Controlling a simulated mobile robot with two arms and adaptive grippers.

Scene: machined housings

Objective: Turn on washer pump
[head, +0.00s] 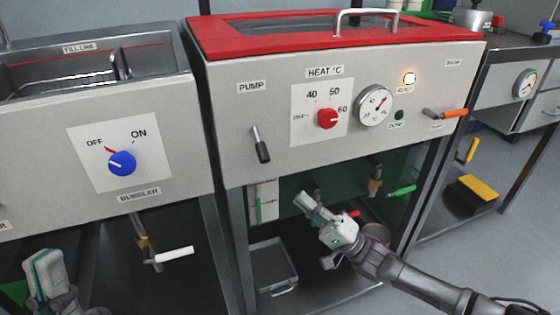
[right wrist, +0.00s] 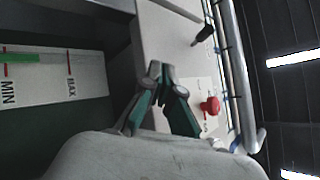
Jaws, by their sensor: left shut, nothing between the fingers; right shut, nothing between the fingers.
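The washer's grey front panel (head: 228,112) carries a PUMP label (head: 251,87) above a black-tipped lever switch (head: 262,147). The lever hangs down, with its black tip lowest. The lever also shows at the upper right of the right wrist view (right wrist: 204,33). My right gripper (head: 303,197) is below the panel, lower and to the right of the lever, apart from it. Its fingers are shut and empty, their tips together in the right wrist view (right wrist: 160,70). My left gripper (head: 42,262) is shut and empty at the lower left, away from the washer, below the bubbler panel.
A red heat knob (head: 327,118), a dial (head: 375,106) and an orange-handled lever (head: 447,114) sit right of the pump switch. A lit amber lamp (head: 409,79) is above. A blue bubbler knob (head: 122,163) is on the left tank. A MIN/MAX gauge (right wrist: 85,75) is beside my right gripper.

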